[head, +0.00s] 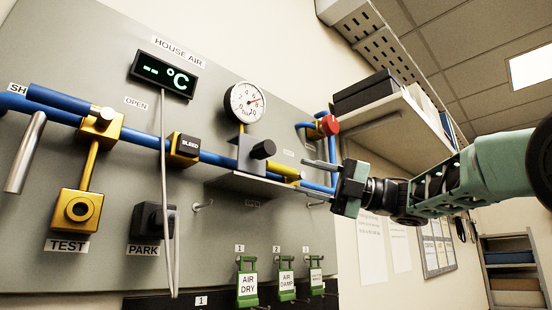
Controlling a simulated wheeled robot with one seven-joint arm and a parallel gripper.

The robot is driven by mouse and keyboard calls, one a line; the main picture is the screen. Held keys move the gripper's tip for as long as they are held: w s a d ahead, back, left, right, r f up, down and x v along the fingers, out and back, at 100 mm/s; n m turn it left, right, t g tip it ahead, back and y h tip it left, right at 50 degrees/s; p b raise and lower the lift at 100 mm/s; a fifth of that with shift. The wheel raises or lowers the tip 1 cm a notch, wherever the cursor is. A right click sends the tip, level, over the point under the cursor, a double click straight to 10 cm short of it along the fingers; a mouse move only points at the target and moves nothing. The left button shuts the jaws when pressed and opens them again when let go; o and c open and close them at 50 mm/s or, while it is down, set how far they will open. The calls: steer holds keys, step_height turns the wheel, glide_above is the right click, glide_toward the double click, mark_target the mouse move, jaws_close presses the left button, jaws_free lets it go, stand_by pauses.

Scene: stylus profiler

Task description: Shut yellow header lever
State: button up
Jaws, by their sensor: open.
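The yellow lever (284,171) is in the head view, right of centre on the grey panel. It points right and slightly down, nearly along the blue header pipe (222,160). A dark round knob (262,149) on a dark valve body sits at its left end, above a grey ledge. My gripper (316,181) comes in from the right with its fingers pointing left. It is open and empty, just right of the lever's free end. Whether a finger touches the lever cannot be told.
A round gauge (246,102) and a temperature display (164,74) are above. A red knob (329,125) is close above my gripper. Green tagged hooks (247,285) hang below. A shelf with boxes (378,107) stands out at upper right. A grey cable hangs across the panel.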

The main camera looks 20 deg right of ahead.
mark_target(286, 171)
steer(key=p+x, duration=0.2)
steer(key=x, duration=0.5)
steer(key=shift+a+p, duration=0.1)
steer(key=shift+p, duration=0.3)
jaws_close()
